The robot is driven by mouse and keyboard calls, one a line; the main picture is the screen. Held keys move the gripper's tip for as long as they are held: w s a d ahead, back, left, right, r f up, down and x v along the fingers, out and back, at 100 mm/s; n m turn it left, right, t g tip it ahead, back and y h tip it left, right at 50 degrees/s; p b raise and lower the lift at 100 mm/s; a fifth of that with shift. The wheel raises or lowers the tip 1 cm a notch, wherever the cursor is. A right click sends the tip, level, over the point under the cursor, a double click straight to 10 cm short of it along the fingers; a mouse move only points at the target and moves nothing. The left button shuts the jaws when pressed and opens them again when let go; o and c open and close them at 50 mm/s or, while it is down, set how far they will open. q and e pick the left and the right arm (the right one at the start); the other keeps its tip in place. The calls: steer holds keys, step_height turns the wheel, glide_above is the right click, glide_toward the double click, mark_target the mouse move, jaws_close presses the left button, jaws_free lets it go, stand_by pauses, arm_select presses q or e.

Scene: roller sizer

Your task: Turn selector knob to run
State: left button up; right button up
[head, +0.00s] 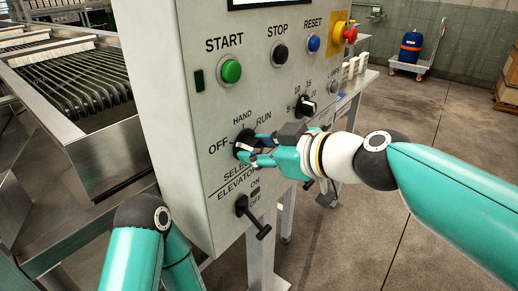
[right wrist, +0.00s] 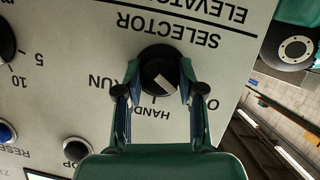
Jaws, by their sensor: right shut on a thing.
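The black selector knob (head: 241,142) is on the grey control panel, with OFF to its left, HAND above and RUN to its upper right. My right gripper (head: 251,150) is shut on it, with its fingers partly covering it in the head view. In the right wrist view the panel appears upside down. There the knob (right wrist: 159,70) sits between the two fingertips of my right gripper (right wrist: 158,88), one on each side. A pale bar crosses its face on a slant; I cannot tell which label it marks. My left gripper is out of view.
The elevator switch (head: 252,215) protrudes below the knob. A speed knob (head: 307,107) is to the upper right. The green START (head: 231,71), black STOP (head: 280,54) and blue RESET (head: 313,43) buttons are above, with a red emergency button (head: 350,34). Rollers are left.

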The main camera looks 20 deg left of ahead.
steer(key=m+g+y+b, duration=0.1)
steer(key=m+g, duration=0.1)
steer(key=m, duration=0.1)
steer(key=shift+w+f, duration=0.1)
steer(key=shift+w, duration=0.05)
steer(key=m+g, duration=0.2)
steer(key=m, duration=0.1)
steer(key=shift+y, duration=0.4)
steer(key=m+g+y, duration=0.1)
steer(key=m, duration=0.1)
steer(key=shift+w+d+m, duration=0.1)
steer(key=shift+m, duration=0.2)
steer(key=m+y, duration=0.1)
steer(key=m, duration=0.1)
steer(key=m+g+y+b, duration=0.1)
steer(key=m, duration=0.1)
steer(key=shift+f+g, duration=0.15)
steer(key=shift+g, duration=0.15)
steer(key=m+y+b, duration=0.1)
steer(key=m, duration=0.1)
steer(key=m+y, duration=0.1)
steer(key=m, duration=0.2)
steer(key=shift+f+m+b, duration=0.1)
steer(key=shift+m+b, duration=0.2)
steer(key=shift+b, duration=0.05)
steer(key=o, duration=1.1)
steer(key=shift+w, duration=0.1)
steer(key=shift+o, duration=0.2)
